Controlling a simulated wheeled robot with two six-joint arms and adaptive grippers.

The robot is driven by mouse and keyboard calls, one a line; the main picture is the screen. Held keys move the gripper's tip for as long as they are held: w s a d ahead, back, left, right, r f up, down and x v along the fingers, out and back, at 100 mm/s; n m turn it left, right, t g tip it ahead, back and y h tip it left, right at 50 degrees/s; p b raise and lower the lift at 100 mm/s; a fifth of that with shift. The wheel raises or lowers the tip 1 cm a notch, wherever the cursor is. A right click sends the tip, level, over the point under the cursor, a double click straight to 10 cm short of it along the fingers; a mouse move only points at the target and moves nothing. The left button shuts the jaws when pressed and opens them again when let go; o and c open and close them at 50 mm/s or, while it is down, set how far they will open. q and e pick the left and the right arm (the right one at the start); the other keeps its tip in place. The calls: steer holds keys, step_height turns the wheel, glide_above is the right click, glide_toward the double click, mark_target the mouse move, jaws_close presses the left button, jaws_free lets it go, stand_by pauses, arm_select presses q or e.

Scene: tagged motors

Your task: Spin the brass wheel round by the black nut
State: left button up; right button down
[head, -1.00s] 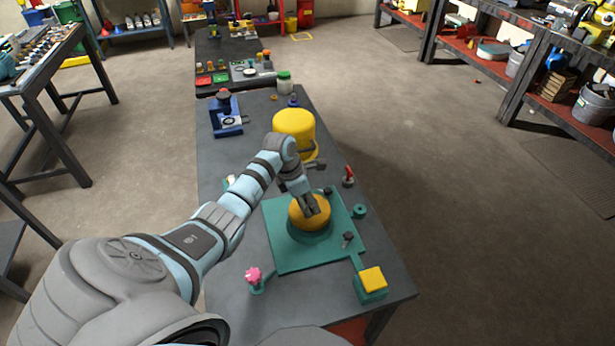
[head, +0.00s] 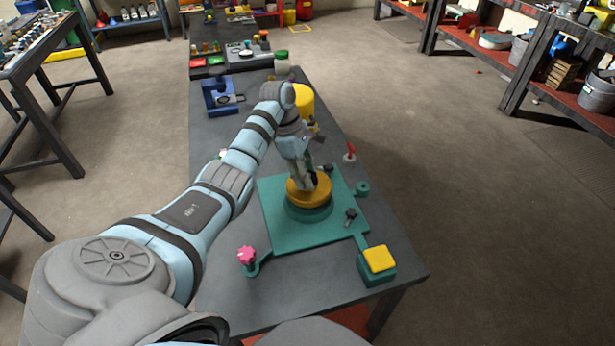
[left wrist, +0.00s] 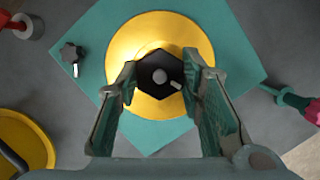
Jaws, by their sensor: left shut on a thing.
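The brass wheel (head: 323,190) lies flat on a round teal base (head: 308,212) on a teal plate. In the left wrist view the wheel (left wrist: 122,42) shows as a gold disc with the black hexagonal nut (left wrist: 152,64) at its centre. My left gripper (head: 310,183) points down over the wheel's middle. In the left wrist view its fingers (left wrist: 160,76) stand on either side of the nut, shut on it. In the head view the fingers mostly hide the nut. My right gripper is not in view.
The teal plate (head: 285,235) carries small dark knobs (head: 350,214). Around it are a pink knob (head: 246,256), a yellow-topped block (head: 379,258), a red-topped lever (head: 350,153) and a yellow cylinder (head: 305,100). A blue device (head: 220,97) stands further back.

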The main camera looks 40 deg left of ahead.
arm_select(q)
steer(key=m+g+b, duration=0.1)
steer(key=m+b, duration=0.4)
steer(key=m, duration=0.1)
steer(key=shift+w+f+g+b, duration=0.15)
steer(key=shift+f+g+b, duration=0.05)
steer(key=shift+g+b, duration=0.2)
steer(key=shift+r+m, duration=0.1)
steer(key=shift+m, duration=0.6)
steer(key=o, duration=1.3)
steer(key=shift+a, duration=0.1)
steer(key=shift+c, duration=0.2)
